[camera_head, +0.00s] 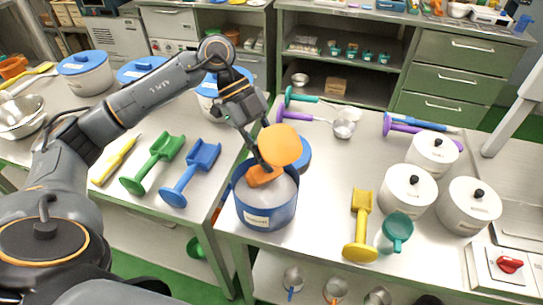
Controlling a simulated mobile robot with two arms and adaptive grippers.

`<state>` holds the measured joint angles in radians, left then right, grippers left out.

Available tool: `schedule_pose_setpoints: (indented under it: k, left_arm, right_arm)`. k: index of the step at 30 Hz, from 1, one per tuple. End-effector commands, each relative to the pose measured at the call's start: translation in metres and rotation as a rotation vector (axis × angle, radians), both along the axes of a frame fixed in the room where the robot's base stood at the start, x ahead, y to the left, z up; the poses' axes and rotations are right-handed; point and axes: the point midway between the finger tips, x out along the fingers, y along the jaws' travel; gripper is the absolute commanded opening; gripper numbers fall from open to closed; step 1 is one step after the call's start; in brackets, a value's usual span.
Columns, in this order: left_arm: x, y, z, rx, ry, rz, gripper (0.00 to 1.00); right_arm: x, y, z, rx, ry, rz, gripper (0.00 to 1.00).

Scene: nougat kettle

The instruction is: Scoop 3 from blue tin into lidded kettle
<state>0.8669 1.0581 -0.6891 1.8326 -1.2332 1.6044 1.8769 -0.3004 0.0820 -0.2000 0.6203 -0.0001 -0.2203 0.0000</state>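The blue tin (266,212) stands open at the left front of the middle table, with pale contents inside. My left gripper (262,158) reaches down over it and appears shut on the handle of an orange scoop. The scoop's round orange end disc (281,145) faces up, and its orange scoop head (263,177) is inside the tin's mouth, at or just above the contents. The fingertips are partly hidden by the disc. White lidded pots (407,190) with black knobs stand at the right; I cannot tell which is the kettle. My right gripper is not in view.
A blue round thing (304,153) sits behind the tin. Green (155,163) and blue (192,172) scoops lie on the left table. A gap separates the tables. Ladles (345,122) lie behind.

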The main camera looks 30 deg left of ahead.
Motion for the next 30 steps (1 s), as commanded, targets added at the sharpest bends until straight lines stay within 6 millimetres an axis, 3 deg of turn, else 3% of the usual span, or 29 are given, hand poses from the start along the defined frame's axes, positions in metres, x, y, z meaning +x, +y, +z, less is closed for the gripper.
schedule_pose_setpoints:
  k: [4, 10, 27, 30]
  left_arm:
    - [0.002, 0.003, -0.017, 0.0, -0.001, 0.001, 0.0]
    - [-0.006, -0.01, -0.028, 0.145, -0.095, -0.007, 0.0]
    - [-0.025, -0.042, -0.064, 0.507, -0.316, -0.006, 0.0]
    - [-0.028, -0.048, -0.062, 0.572, -0.358, -0.007, 0.0]
  right_arm:
    - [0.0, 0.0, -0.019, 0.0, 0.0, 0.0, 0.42]
    - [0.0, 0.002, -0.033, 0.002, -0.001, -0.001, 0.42]
    - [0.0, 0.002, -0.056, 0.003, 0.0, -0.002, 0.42]
    - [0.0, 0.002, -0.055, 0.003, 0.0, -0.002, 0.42]
